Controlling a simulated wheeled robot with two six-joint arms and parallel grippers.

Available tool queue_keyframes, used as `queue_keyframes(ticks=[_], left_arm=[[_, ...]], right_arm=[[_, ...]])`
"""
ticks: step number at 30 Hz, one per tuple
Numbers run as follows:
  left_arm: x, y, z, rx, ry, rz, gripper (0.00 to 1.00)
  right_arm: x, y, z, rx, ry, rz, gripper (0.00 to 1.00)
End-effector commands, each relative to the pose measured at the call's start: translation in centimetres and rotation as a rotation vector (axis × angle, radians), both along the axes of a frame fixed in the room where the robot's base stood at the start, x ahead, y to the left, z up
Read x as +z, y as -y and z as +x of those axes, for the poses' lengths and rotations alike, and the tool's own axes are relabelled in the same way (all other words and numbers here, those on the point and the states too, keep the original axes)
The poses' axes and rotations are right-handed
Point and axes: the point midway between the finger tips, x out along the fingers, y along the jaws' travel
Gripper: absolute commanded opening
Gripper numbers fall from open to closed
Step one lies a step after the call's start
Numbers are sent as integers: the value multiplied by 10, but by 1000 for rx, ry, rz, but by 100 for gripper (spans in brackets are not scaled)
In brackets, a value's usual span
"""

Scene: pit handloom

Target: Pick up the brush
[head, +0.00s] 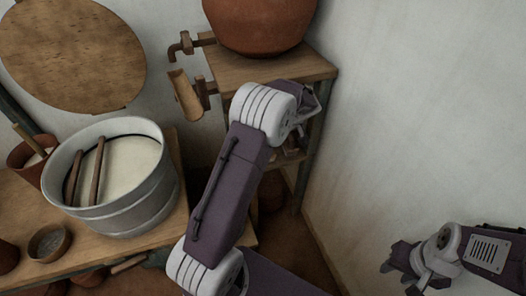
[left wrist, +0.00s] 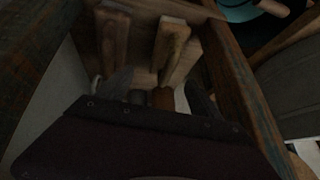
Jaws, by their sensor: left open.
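I cannot make out the brush for certain. My left arm reaches across the middle of the head view to the wooden stand (head: 255,72), and its gripper is mostly hidden there. In the dark left wrist view my left gripper (left wrist: 150,98) is open inside a wooden frame. Beyond it are two upright wooden pieces, one on the left (left wrist: 112,42) and one on the right (left wrist: 173,42). A small orange-brown part (left wrist: 163,98) shows just past the gripper's edge. My right gripper (head: 402,268) is at the lower right, away from everything; its jaw opening is unclear.
A large clay pot (head: 258,25) stands on the stand, close to the white wall (head: 420,130). A wooden scoop-like piece (head: 186,97) sticks out at its left. A metal tub (head: 135,205) with sticks and a small bowl (head: 48,243) stand on a bench (head: 175,222).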

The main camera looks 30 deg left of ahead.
Motion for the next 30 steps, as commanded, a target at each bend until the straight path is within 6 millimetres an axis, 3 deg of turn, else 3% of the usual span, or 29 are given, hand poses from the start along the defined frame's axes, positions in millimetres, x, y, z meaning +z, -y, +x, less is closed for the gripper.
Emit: queue_keyframes(ticks=[7, 14, 21, 27, 28, 30], left_arm=[[-30, -16, 6, 1, -2, 0, 74], [-39, -23, 7, 0, -2, 0, 74], [-75, -44, 11, 1, -2, 0, 74], [-75, -46, 13, -1, 0, -1, 74], [-75, -46, 13, -1, 0, -1, 71], [-75, -46, 13, -1, 0, -1, 52]], right_arm=[[-13, 0, 0, 0, 0, 0, 39], [-17, 0, 0, 0, 0, 0, 39], [-33, 0, 0, 0, 0, 0, 39], [-31, 0, 0, 0, 0, 0, 39], [-31, 0, 0, 0, 0, 0, 39], [-31, 0, 0, 0, 0, 0, 39]])
